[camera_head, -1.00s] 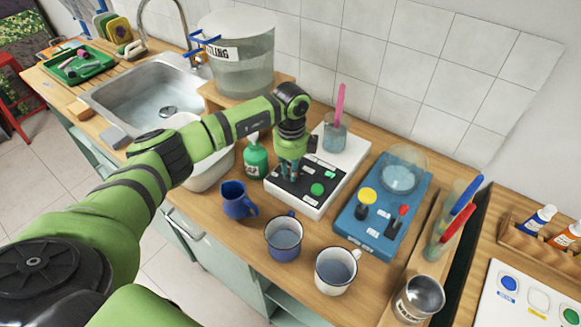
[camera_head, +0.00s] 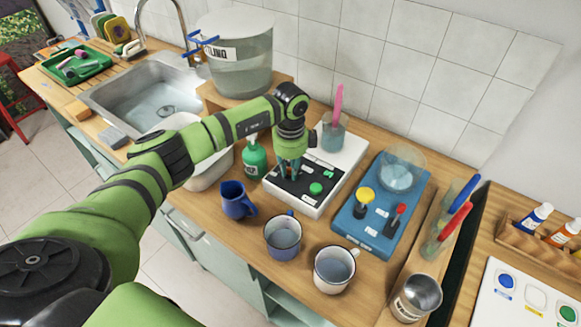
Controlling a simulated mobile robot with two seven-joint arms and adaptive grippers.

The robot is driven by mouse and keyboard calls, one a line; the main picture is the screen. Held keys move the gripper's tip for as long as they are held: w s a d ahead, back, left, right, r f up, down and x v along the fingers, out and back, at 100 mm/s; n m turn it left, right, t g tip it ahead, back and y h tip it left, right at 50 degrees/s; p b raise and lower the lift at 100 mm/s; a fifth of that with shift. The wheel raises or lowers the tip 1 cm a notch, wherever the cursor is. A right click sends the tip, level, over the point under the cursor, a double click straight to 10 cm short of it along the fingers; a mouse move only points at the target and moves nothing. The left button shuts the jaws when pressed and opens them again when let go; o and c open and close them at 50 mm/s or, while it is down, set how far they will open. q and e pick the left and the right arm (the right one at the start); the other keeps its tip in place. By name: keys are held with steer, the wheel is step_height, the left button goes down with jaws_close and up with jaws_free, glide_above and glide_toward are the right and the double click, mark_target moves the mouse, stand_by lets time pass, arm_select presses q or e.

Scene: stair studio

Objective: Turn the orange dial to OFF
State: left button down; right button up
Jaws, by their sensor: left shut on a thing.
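My left gripper (camera_head: 289,170) points down from above onto the black panel (camera_head: 297,191) of a white appliance (camera_head: 314,208). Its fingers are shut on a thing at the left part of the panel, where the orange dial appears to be. The fingers hide the dial, so its pointer and setting cannot be read. A green knob (camera_head: 316,188) stands on the same panel just right of the fingers, apart from them. Small green labels lie on the panel, too small to read. My right gripper is not in view.
A green bottle (camera_head: 254,160) stands close left of the appliance. A beaker (camera_head: 332,135) with a pink tool stands on its back part. A blue jug (camera_head: 235,199) and two mugs (camera_head: 283,238) stand in front. A blue device (camera_head: 378,226) with yellow and red knobs is at right.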

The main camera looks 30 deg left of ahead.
mark_target(290, 170)
arm_select(q)
steer(key=shift+r, duration=0.1)
steer(key=c, duration=1.1)
jaws_free()
steer(key=shift+c, duration=0.2)
step_height(290, 170, up, 12)
